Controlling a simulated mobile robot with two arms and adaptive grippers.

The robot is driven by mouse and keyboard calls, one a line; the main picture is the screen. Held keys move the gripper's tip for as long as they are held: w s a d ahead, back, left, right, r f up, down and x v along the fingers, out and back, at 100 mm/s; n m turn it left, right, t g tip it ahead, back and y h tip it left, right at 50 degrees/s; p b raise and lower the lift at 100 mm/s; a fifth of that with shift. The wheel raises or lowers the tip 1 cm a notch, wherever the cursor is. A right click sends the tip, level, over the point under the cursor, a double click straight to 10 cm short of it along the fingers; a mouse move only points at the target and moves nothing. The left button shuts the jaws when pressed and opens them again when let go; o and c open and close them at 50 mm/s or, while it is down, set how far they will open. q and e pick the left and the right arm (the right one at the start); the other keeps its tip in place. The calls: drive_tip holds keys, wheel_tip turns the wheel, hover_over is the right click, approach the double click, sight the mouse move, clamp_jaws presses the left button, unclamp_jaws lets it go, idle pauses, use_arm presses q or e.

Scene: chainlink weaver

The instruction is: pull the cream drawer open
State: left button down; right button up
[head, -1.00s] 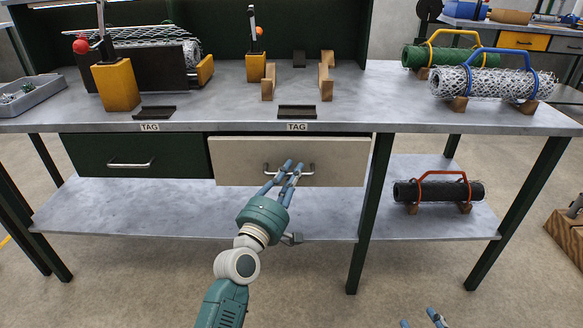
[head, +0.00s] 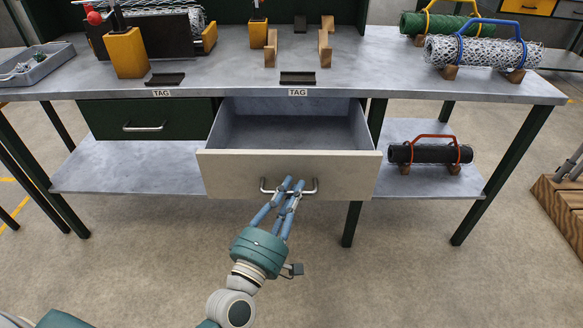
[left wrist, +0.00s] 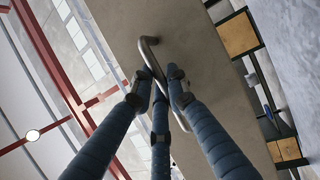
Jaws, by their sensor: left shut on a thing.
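The cream drawer (head: 235,173) under the bench stands pulled out, and its empty grey inside (head: 290,132) shows. Its metal bar handle (head: 309,190) is on the front panel. My left gripper (head: 289,187) is shut on the handle near its middle. In the left wrist view the fingers (left wrist: 160,84) close around the handle (left wrist: 149,48), with the cream front (left wrist: 205,60) behind. My right gripper is not in view.
A closed green drawer (head: 110,118) is left of the cream one. The workbench top (head: 370,75) carries mesh rolls, wooden blocks and a grey tray (head: 35,66). A lower shelf (head: 130,172) runs beneath and holds a black roll (head: 425,154). The floor in front is clear.

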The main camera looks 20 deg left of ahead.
use_arm(q)
drive_tip(key=shift+s+d+f, duration=0.1)
drive_tip(key=shift+s+d, duration=0.1)
drive_tip(key=shift+s, duration=0.55)
drive_tip(key=shift+s+d+r, duration=0.1)
drive_tip(key=shift+s+d, duration=0.15)
drive_tip(key=shift+s, duration=0.5)
drive_tip(key=shift+s+d+f, duration=0.1)
drive_tip(key=shift+s+d, duration=0.1)
drive_tip(key=shift+s, duration=0.55)
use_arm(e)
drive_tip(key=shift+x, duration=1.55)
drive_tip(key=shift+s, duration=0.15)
use_arm(q)
drive_tip(key=c, duration=1.7)
unclamp_jaws()
drive_tip(key=shift+s, duration=0.1)
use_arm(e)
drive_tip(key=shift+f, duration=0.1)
use_arm(q)
drive_tip(key=v, duration=1.2)
